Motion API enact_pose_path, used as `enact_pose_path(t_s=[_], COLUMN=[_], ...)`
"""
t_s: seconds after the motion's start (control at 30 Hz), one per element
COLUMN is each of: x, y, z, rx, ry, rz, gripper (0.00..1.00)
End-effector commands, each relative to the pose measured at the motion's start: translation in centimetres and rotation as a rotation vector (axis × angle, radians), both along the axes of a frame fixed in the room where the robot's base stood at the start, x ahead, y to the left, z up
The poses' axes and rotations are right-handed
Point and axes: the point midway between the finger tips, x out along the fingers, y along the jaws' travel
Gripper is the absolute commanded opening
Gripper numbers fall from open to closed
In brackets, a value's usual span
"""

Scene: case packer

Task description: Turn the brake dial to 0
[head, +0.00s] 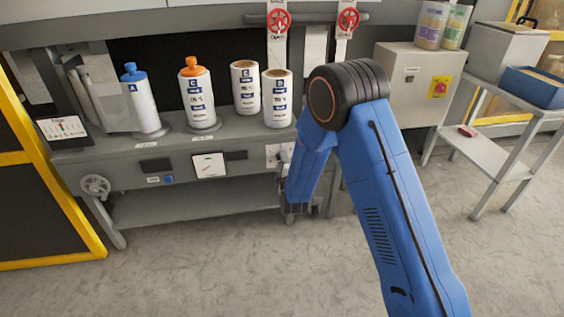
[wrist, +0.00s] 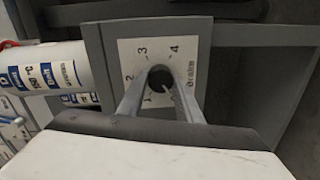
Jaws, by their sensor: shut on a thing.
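The brake dial (wrist: 159,76) is a small round black knob on a white plate (wrist: 133,48) with the numbers 1 to 4 around it, in the wrist view. My gripper (wrist: 162,84) is shut on the dial, one finger on each side. In the head view, the dial's white plate (head: 273,153) shows on the bench front, partly hidden by my blue arm.
Bottles with a blue cap (head: 143,105) and an orange cap (head: 196,100) and two white rolls (head: 278,100) stand on the bench above. A handwheel (head: 96,186) is at the lower left. A grey box with a red button (head: 440,87) is on the right.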

Motion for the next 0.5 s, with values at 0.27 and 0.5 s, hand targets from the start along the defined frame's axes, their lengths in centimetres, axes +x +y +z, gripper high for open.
enact_pose_path(t_s=[0.27,0.5], x=[-0.02,-0.03], y=[0.11,0.11], z=[-0.03,-0.03], rx=[-0.011,-0.009], ry=[-0.003,-0.003], rz=[0.002,0.003], gripper=[0.09,0.46])
